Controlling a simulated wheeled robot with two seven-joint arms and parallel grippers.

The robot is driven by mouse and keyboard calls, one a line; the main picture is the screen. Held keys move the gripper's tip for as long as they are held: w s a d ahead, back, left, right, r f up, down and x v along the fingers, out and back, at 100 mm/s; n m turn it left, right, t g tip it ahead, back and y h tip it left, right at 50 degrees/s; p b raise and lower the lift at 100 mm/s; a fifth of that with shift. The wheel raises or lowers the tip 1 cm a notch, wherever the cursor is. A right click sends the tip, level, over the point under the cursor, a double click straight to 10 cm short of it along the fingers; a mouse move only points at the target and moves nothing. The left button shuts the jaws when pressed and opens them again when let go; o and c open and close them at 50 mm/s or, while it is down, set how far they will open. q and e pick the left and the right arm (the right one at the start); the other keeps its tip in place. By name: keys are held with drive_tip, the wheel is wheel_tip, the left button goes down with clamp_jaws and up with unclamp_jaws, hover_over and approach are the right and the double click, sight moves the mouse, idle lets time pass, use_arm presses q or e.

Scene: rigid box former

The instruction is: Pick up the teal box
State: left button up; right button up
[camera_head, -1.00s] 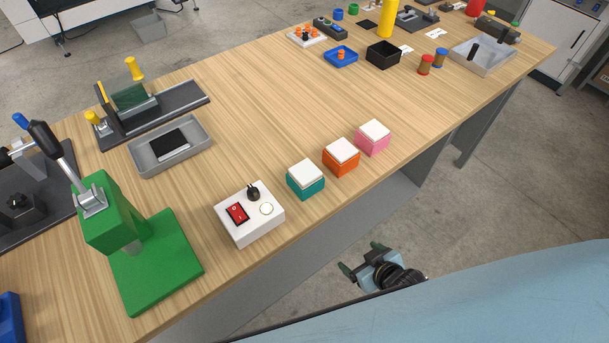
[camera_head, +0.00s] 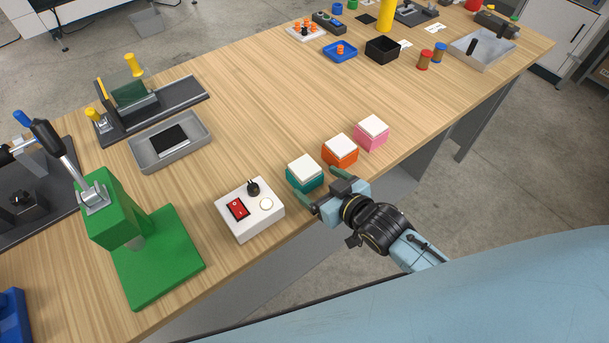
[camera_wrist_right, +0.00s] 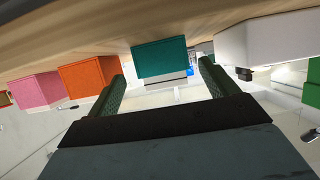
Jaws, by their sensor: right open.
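The teal box (camera_head: 304,174) with a white lid stands on the wooden table near its front edge, between the white switch box and the orange box. My right gripper (camera_head: 319,186) is open at the front of the teal box, with its two green fingers pointing at it. In the right wrist view the teal box (camera_wrist_right: 160,58) appears upside down, ahead of and between the open fingertips (camera_wrist_right: 161,73). I cannot tell whether a finger touches it. My left gripper is not in view.
An orange box (camera_head: 340,151) and a pink box (camera_head: 371,133) stand close by on the right. The white switch box (camera_head: 250,210) stands close on the left. A green press (camera_head: 158,258) is farther left. The table behind the boxes is clear.

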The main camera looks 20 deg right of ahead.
drive_tip(key=x, duration=0.5)
drive_tip(key=shift+w+a, duration=0.3)
drive_tip(key=c, duration=1.1)
